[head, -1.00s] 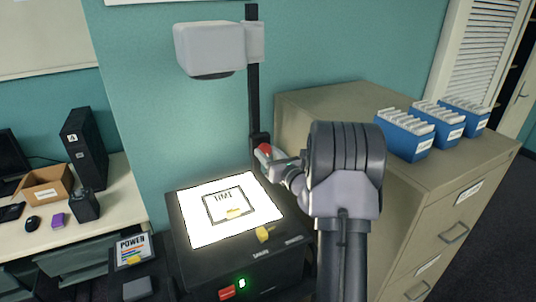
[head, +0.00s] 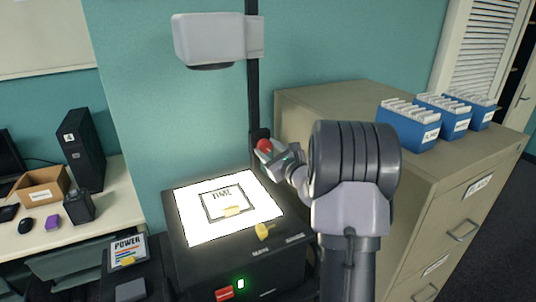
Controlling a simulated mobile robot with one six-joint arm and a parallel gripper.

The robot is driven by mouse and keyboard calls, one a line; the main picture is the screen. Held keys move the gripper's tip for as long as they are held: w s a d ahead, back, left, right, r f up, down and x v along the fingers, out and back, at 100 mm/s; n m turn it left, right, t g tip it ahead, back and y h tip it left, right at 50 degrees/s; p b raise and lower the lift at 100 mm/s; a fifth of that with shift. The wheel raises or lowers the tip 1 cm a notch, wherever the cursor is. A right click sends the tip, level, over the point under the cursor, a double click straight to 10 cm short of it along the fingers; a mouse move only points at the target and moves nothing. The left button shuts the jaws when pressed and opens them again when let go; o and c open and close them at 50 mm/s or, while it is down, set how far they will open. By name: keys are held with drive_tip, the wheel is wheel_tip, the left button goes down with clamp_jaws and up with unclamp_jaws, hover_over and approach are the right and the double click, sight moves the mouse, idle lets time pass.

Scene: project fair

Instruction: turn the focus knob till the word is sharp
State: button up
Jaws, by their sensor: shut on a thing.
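The overhead projector has a black base (head: 270,262), a lit white stage (head: 189,214), a black post (head: 253,95) and a grey head (head: 210,38) on top. The red focus knob (head: 264,146) sits low on the post. My gripper (head: 268,152) is shut on the knob, reaching it from the right; its fingers partly cover the knob. A sheet with a dark frame and the word "TIME" (head: 221,192) lies on the stage. The projected word is not in view, so I cannot tell its sharpness.
A beige filing cabinet (head: 345,98) stands close on the right, with blue card boxes (head: 408,122) on top. A desk (head: 100,217) with a cardboard box (head: 41,186) and a black computer tower (head: 82,148) is at left. A "POWER" card (head: 127,250) lies lower left.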

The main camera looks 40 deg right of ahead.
idle(0.3)
drive_tip(key=o, duration=1.4)
drive_tip(key=shift+c, duration=0.2)
drive_tip(key=shift+s, duration=0.15)
drive_tip(key=s+a, duration=0.3)
drive_tip(key=s, duration=1.4)
drive_tip(key=shift+r+p, duration=0.3)
drive_tip(key=shift+p, duration=0.05)
